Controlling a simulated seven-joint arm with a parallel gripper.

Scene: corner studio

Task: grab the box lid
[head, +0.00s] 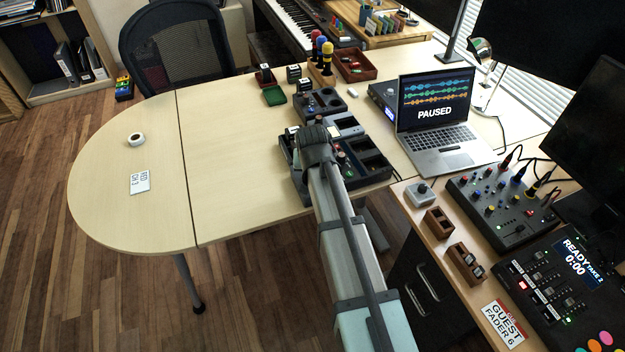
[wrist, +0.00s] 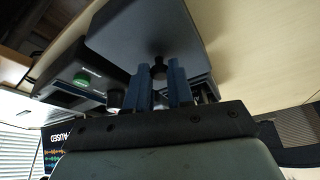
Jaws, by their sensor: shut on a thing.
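The box lid (wrist: 150,32) is a dark grey flat square panel with a small round black knob (wrist: 158,72). It fills the upper middle of the wrist view. My gripper (wrist: 159,84) has its two blue fingers on either side of that knob and is shut on it. In the head view my arm and wrist cover the gripper and most of the lid. They hang over a black compartment box (head: 371,178) on the table. I cannot tell whether the lid touches the box.
A dark device with a green knob (wrist: 82,78) is close beside the lid. An open laptop (head: 440,138) stands right of the box. Wooden holders (head: 355,68) and small black items stand behind. The rounded left of the table (head: 135,205) is mostly clear, with a tape roll (head: 136,139) and a card (head: 140,182).

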